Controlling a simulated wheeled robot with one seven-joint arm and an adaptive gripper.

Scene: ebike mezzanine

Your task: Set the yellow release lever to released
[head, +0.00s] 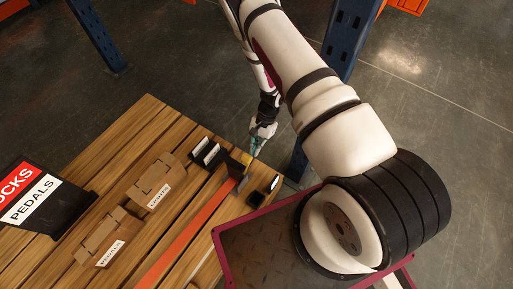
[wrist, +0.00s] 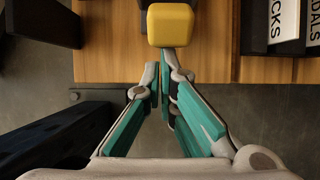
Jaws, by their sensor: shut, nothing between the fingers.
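The yellow release lever (head: 246,159) shows as a small yellow patch near the far end of an orange strap on the wooden table. In the wrist view the lever's yellow block (wrist: 170,25) fills the top middle, with its face toward the camera. My gripper (head: 256,148) is just beside the lever in the head view, over the table's right edge. In the wrist view my gripper (wrist: 163,68) has its teal-padded fingers brought together, empty, with the tips just below the block. I cannot tell whether they touch it. The lever's base is mostly hidden.
The orange strap (head: 192,238) runs across the wooden table (head: 150,115). Black holders with white labels (head: 206,152) and another black box (head: 263,190) flank the lever. Cardboard boxes (head: 157,183) lie left. A blue rack post (head: 345,40) stands behind the arm.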

